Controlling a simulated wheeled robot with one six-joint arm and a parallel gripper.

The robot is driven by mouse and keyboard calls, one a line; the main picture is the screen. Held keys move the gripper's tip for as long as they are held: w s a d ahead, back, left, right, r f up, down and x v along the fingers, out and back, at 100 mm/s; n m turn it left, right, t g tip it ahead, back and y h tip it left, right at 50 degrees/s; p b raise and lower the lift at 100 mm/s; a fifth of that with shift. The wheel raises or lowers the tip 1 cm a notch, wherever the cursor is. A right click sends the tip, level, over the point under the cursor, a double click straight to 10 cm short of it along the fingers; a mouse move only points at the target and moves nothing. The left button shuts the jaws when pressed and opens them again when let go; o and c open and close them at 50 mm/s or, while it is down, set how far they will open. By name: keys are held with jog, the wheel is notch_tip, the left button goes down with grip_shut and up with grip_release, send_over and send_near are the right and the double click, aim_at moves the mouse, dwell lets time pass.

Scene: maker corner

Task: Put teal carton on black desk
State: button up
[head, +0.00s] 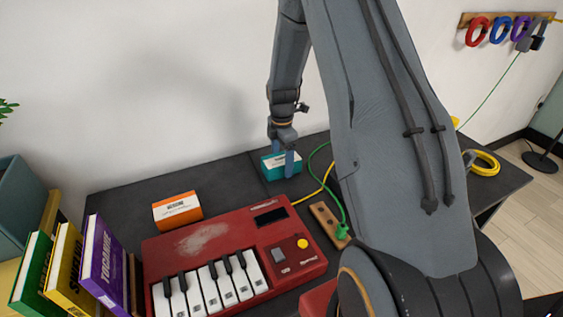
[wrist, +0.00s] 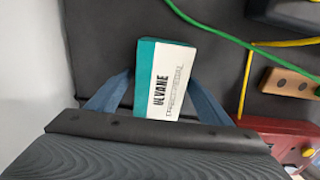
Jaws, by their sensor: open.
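The teal carton (head: 281,166) rests on the black desk (head: 235,178) near the wall, behind the red keyboard. It also shows in the wrist view (wrist: 168,78), with a white printed face and a teal end. My gripper (head: 284,168) is lowered over the carton, pointing down. Its blue fingers stand apart on either side of the carton in the wrist view (wrist: 160,88). The fingers look open, with small gaps beside the carton. The carton's near end is hidden by my gripper's body.
A red keyboard (head: 222,258) lies in front. An orange carton (head: 177,210) sits to the left on the desk. Books (head: 104,252) stand at the left. A green cable (head: 328,190), a yellow cable and a wooden block (head: 327,222) lie to the right of the teal carton.

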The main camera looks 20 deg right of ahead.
aim_at(282, 158)
notch_tip(282, 158, up, 11)
jog(key=b, duration=0.2)
jog(key=s+a+m, duration=0.4)
jog(key=s+m, duration=0.2)
jog(key=s, duration=0.2)
jog(key=s+a+r+m, duration=0.1)
jog(key=s+a+m, duration=0.3)
jog(key=s, duration=0.5)
jog(key=s+a+m, duration=0.5)
jog(key=s+m, duration=0.3)
jog(key=shift+s+r, duration=0.25)
jog(key=shift+s, duration=0.15)
